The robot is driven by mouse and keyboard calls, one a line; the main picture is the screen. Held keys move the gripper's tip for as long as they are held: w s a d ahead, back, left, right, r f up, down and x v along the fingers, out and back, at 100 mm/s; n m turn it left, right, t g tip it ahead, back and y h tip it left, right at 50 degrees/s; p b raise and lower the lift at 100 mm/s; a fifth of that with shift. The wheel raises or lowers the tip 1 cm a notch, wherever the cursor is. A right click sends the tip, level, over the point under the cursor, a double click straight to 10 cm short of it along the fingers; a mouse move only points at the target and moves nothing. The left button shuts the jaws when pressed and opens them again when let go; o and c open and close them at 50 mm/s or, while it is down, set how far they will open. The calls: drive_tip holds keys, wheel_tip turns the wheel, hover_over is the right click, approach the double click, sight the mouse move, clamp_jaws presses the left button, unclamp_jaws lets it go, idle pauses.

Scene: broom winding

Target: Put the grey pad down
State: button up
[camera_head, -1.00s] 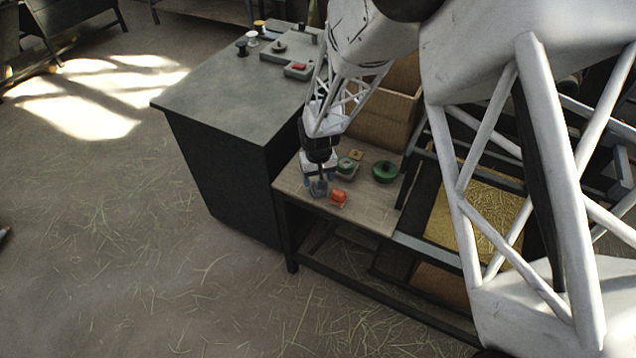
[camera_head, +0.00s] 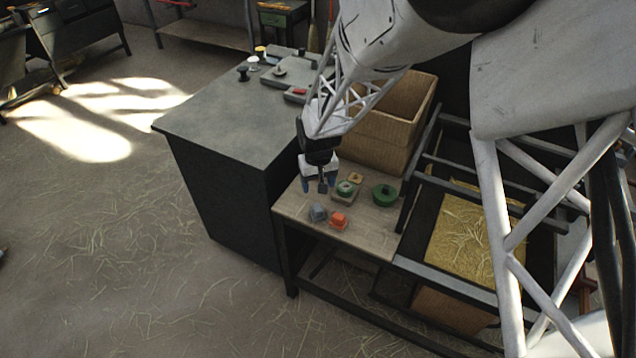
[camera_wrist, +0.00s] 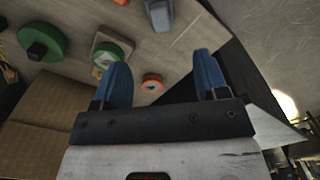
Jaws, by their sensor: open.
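The grey pad (camera_head: 318,212) rests on the wooden table (camera_head: 370,235) near its front left edge, beside a red-orange block (camera_head: 338,220). In the wrist view the grey pad (camera_wrist: 158,15) shows at the top, beyond my fingertips. My gripper (camera_head: 320,188) is above and behind the pad in the head view, apart from it. In the wrist view its two blue fingers (camera_wrist: 163,62) are spread, with nothing held between them.
A green spool (camera_head: 385,195) and a base with a green ring (camera_head: 345,191) stand close by. An orange ring (camera_wrist: 152,82) shows between my fingers in the wrist view. A dark cabinet (camera_head: 220,115) adjoins on the left; a woven bin (camera_head: 385,130) stands behind.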

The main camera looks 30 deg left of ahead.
idle(0.6)
drive_tip(key=s+d+r+m+t, duration=0.1)
drive_tip(key=d+r+m, duration=0.1)
drive_tip(key=d+r, duration=0.95)
drive_tip(key=d+r+m, duration=0.2)
drive_tip(key=d+r, duration=0.7)
drive_tip(key=d, duration=0.6)
drive_tip(key=s+d+r+m, duration=0.2)
drive_tip(key=s+d+r, duration=0.2)
drive_tip(key=s+d, duration=0.6)
drive_tip(key=s+d+r+m+t, duration=0.1)
drive_tip(key=s+d+r+m, duration=0.2)
drive_tip(key=s+d, duration=0.8)
drive_tip(key=d+r, duration=0.1)
drive_tip(key=d, duration=0.1)
drive_tip(key=shift+s+d+t, duration=0.25)
drive_tip(key=shift+d+t, duration=0.05)
drive_tip(key=shift+d, duration=0.1)
drive_tip(key=shift+r, duration=0.1)
drive_tip(key=shift+c, duration=0.9)
